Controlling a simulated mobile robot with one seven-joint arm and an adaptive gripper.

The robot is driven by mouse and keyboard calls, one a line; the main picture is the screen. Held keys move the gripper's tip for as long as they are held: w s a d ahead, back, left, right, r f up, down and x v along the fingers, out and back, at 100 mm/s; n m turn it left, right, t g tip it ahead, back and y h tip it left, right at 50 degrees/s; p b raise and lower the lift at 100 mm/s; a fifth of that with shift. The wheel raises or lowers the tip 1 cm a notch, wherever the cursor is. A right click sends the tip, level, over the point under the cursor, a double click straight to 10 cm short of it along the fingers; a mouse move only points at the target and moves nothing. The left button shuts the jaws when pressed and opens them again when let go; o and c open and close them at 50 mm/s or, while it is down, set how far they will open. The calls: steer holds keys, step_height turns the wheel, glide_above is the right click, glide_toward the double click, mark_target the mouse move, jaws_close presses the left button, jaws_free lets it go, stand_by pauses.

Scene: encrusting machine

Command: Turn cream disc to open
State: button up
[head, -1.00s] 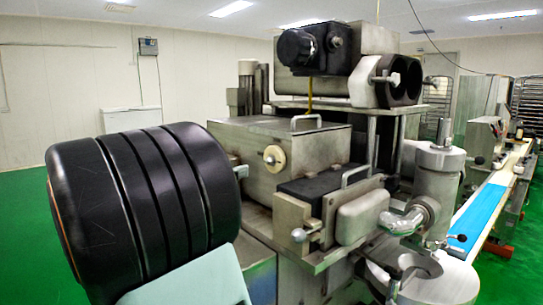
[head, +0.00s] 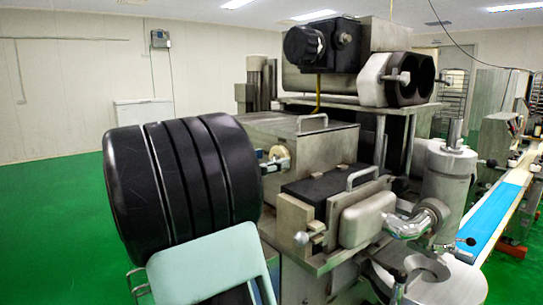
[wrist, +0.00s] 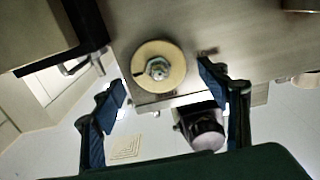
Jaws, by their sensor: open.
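The cream disc (head: 281,152) is on the side of the metal housing, partly hidden by my gripper in the head view. In the wrist view the round cream disc (wrist: 172,87) has a metal nut at its centre and a small dark mark on its left rim. My gripper (wrist: 162,78) is open, with its blue fingers on either side of the disc and visible gaps between. In the head view only a small part of my gripper (head: 268,162) shows beside the disc; the rest is hidden. I cannot tell its exact distance from the disc.
The metal housing (head: 325,150) has a lid handle on top. A black-topped block (head: 325,188) and a steel cylinder (head: 450,180) stand to its right. A blue conveyor belt (head: 497,215) runs farther right. Green floor (head: 50,220) is clear at left.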

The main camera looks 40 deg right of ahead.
steer(key=shift+d, duration=0.75)
steer(key=c, duration=1.2)
steer(key=shift+o, duration=0.2)
